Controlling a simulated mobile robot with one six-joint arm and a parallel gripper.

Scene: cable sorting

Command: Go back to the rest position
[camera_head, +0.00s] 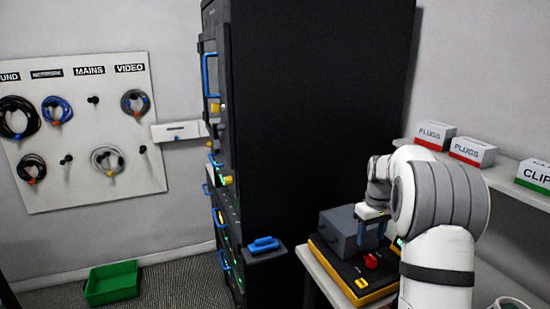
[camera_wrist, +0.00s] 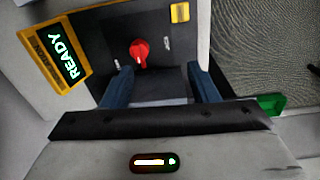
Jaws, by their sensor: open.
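My gripper (camera_head: 372,226) hangs low over the black and yellow device (camera_head: 382,293) on the table at the right. A red knob (camera_head: 371,261) is on the device, close to the gripper. In the wrist view my gripper (camera_wrist: 158,80) has its two blue fingers wide apart with nothing held between them. The red knob (camera_wrist: 139,50) shows between and beyond the fingers. A display reading READY (camera_wrist: 68,55) is on the device at the left. Whether the fingers touch the device cannot be told.
A grey box (camera_head: 340,230) is beside my gripper. A tall black rack (camera_head: 310,120) stands to the left. Boxes marked PLUGS (camera_head: 472,152) and CLIP (camera_head: 535,174) sit on a shelf. Coiled cables hang on a white board (camera_head: 90,185). A green bin (camera_head: 112,284) is on the floor.

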